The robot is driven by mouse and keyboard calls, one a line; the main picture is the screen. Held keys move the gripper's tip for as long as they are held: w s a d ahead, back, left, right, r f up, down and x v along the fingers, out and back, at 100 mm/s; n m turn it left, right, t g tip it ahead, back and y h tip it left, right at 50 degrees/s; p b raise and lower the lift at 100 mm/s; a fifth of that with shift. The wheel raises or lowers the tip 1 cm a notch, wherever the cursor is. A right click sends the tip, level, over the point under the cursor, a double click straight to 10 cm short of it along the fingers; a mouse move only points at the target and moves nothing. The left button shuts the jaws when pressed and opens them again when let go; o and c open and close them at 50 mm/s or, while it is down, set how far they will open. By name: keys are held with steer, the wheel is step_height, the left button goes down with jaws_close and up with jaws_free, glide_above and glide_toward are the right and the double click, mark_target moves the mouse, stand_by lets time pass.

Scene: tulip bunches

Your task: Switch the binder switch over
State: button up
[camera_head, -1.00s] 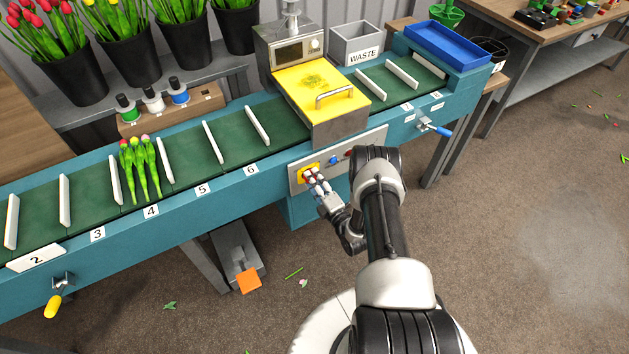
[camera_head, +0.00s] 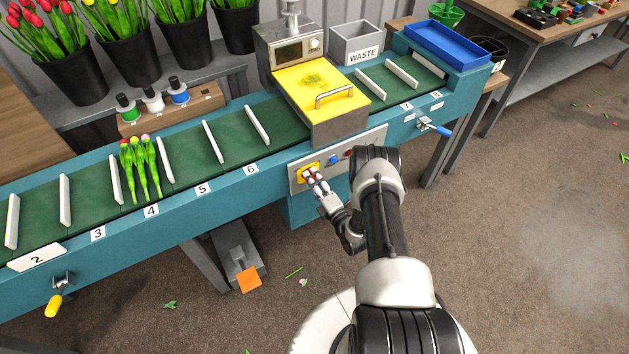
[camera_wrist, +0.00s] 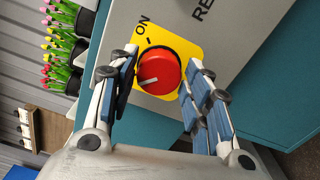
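The binder switch is a red round knob (camera_wrist: 158,70) with a white mark, set on a yellow plate (camera_wrist: 190,48) with the word ON beside it. In the wrist view its mark points left, away from ON. My gripper (camera_wrist: 157,92) has its fingers open, one on each side of the knob. The left finger is very close to the knob; I cannot tell whether it touches. In the head view my gripper (camera_head: 314,182) is at the yellow plate (camera_head: 304,170) on the grey panel, and the fingers hide most of the knob.
A blue button (camera_head: 333,160) is on the panel right of the switch. The yellow-lidded binder (camera_head: 320,95) stands above it on the teal conveyor (camera_head: 225,187). A tulip bunch (camera_head: 141,168) lies in a belt slot. A blue-handled lever (camera_head: 437,128) sticks out further right.

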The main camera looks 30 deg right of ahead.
steer(key=shift+o, duration=1.2)
steer(key=shift+s, duration=0.1)
steer(key=s, duration=1.1)
steer(key=shift+s+d, duration=0.2)
steer(key=shift+s, duration=0.2)
